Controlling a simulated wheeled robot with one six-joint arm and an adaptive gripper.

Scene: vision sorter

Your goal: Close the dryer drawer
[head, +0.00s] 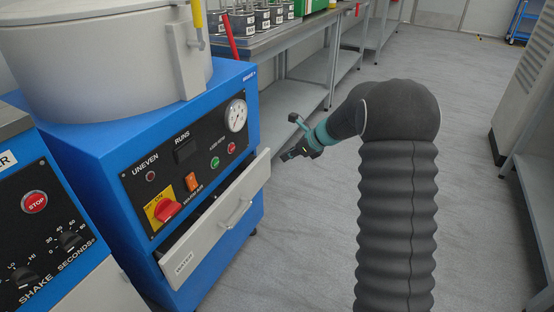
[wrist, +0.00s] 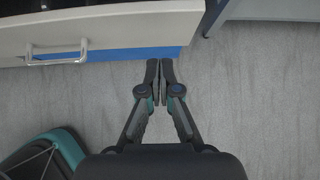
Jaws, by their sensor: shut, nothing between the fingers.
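The dryer drawer (head: 222,222) is a light grey front with a bar handle (head: 238,212) and a label at its left end. It stands out from the blue dryer (head: 130,110), with a dark gap behind its top edge, so it is partly open. In the wrist view the drawer front (wrist: 120,22) crosses the upper left, with its handle (wrist: 57,54) at left. My gripper (head: 287,156) is past the drawer's right end in the head view, apart from it. In the wrist view my gripper (wrist: 160,64) has its fingertips together and empty, near the drawer's right end.
A shaker machine (head: 50,220) with a red stop button stands at the left. A metal bench (head: 290,40) with several bottles runs behind. Grey floor (head: 480,120) is open to the right, with a shelf and grey cabinet at the far right edge.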

